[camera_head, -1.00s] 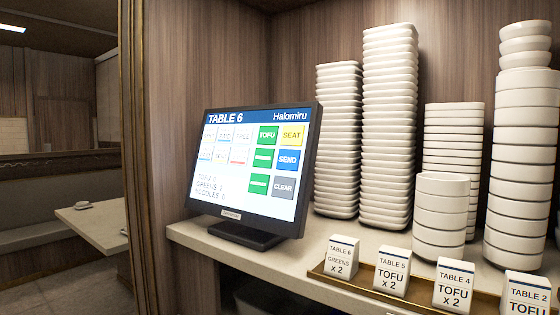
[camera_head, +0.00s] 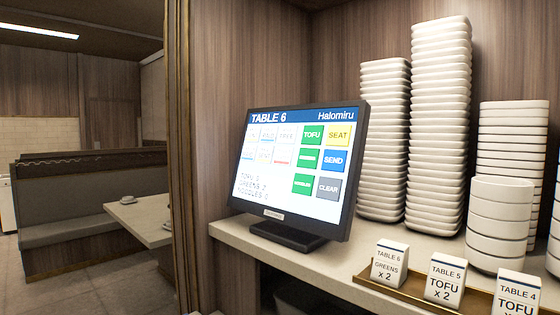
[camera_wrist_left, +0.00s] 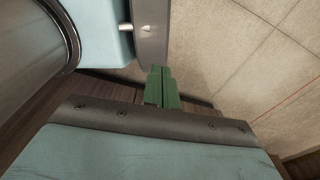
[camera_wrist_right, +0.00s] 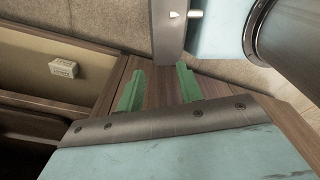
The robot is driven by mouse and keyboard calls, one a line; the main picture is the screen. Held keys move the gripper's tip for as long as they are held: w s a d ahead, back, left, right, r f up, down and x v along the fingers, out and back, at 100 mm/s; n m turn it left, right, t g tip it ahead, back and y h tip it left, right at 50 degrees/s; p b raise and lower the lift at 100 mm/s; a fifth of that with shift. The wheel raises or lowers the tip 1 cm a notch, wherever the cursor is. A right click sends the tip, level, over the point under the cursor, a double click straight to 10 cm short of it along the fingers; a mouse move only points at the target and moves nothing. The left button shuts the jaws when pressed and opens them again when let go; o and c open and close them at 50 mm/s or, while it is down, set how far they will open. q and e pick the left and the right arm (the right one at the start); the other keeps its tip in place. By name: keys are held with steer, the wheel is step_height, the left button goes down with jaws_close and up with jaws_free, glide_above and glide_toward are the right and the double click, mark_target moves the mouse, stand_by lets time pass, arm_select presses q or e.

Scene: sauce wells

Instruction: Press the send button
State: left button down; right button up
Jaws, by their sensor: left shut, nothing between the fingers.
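The order screen (camera_head: 298,170) stands on the shelf in the head view, headed TABLE 6 and Halomiru. The blue send button (camera_head: 334,160) is at the right of its button grid, below the yellow SEAT button (camera_head: 339,135) and above the grey CLEAR button (camera_head: 328,187). The text at lower left lists tofu, greens and noodles; greens seems to read 2. My left gripper (camera_wrist_left: 161,88) shows in its wrist view, its green fingers together and empty above the floor. My right gripper (camera_wrist_right: 158,88) shows in its wrist view with its green fingers apart and empty. Neither gripper is in the head view.
Tall stacks of white dishes (camera_head: 440,120) stand right of the screen. A tray (camera_head: 415,284) at the shelf's front holds order cards, such as the table 6 card (camera_head: 389,263). A wooden post (camera_head: 180,150) is left of the screen, with a booth (camera_head: 80,205) beyond.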

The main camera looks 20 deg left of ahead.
arm_select(q)
steer(key=w+d+r+t+p, duration=0.1)
steer(key=w+r+t+p, duration=0.15)
steer(key=w+r, duration=0.8)
steer(key=w+r+t+p, duration=0.1)
steer(key=w+r+p, duration=0.45)
steer(key=w, duration=0.75)
steer(key=w+r+t+p, duration=0.1)
steer(key=w+r+t, duration=0.2)
steer(key=w+r, duration=0.8)
steer(key=w+r+m+t+p, duration=0.1)
steer(key=w+r+t+p, duration=0.3)
steer(key=r, duration=1.2)
steer(key=w+r+t+b, duration=0.1)
steer(key=w+r+t, duration=0.1)
steer(key=w+r, duration=0.95)
steer(key=w+d+r+m+t+h+p, duration=0.1)
steer(key=r+m+t+h, duration=0.1)
steer(key=r, duration=1.1)
steer(key=w+d+r+m+t+h+p, duration=0.1)
steer(key=w+r+m+t+h, duration=0.1)
steer(key=r, duration=1.2)
steer(key=w+d+r+m+t+h+p, duration=0.1)
steer(key=r+t, duration=0.4)
steer(key=r, duration=0.9)
steer(key=shift+w+d+m+t+h, duration=0.3)
steer(key=shift+w+m+h, duration=0.35)
steer(key=shift+m, duration=0.55)
